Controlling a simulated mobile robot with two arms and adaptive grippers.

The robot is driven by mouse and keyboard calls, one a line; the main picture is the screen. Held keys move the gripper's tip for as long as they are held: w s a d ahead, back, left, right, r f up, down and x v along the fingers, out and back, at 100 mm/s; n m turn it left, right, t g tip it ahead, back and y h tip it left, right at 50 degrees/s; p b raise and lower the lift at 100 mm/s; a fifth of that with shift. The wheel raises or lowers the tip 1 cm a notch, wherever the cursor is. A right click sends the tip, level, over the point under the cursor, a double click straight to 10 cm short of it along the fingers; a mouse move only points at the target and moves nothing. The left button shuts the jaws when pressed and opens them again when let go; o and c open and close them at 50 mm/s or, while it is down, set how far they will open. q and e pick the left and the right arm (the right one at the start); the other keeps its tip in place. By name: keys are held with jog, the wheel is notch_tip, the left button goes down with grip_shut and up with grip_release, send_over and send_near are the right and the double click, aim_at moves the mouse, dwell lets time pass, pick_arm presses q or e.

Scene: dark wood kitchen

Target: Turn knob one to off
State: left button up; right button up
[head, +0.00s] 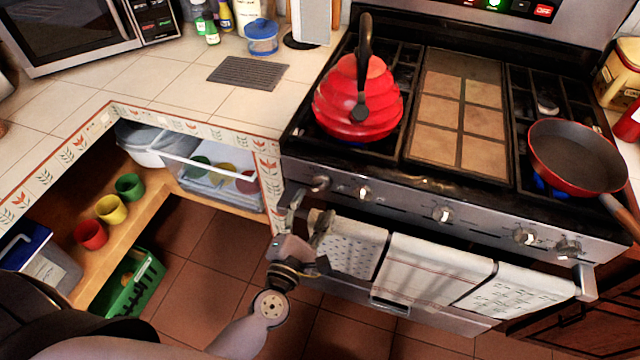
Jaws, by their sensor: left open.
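A row of several metal knobs runs along the stove's front panel (405,206). At its left end are the leftmost knob (320,183) and a second knob (363,193). A middle knob (443,214) and two right knobs (525,236) (569,250) follow. No label shows which is knob one. My left gripper (306,217) is open, just below the leftmost knob, in front of the oven handle's left end. It looks empty, and I cannot tell if it touches anything. My right gripper is not in view.
A red kettle (358,100) stands on the left burners. A red pan (575,158) sits on the right burners, with blue flame (541,184) beneath. Towels (435,270) hang from the oven handle.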

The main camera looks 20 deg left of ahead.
aim_at(321, 188)
pick_arm(q)
jog(key=w, duration=0.5)
jog(key=shift+w+d+p, duration=0.1)
jog(key=shift+w+p, duration=0.25)
jog(key=shift+c, duration=0.3)
jog(key=c, duration=1)
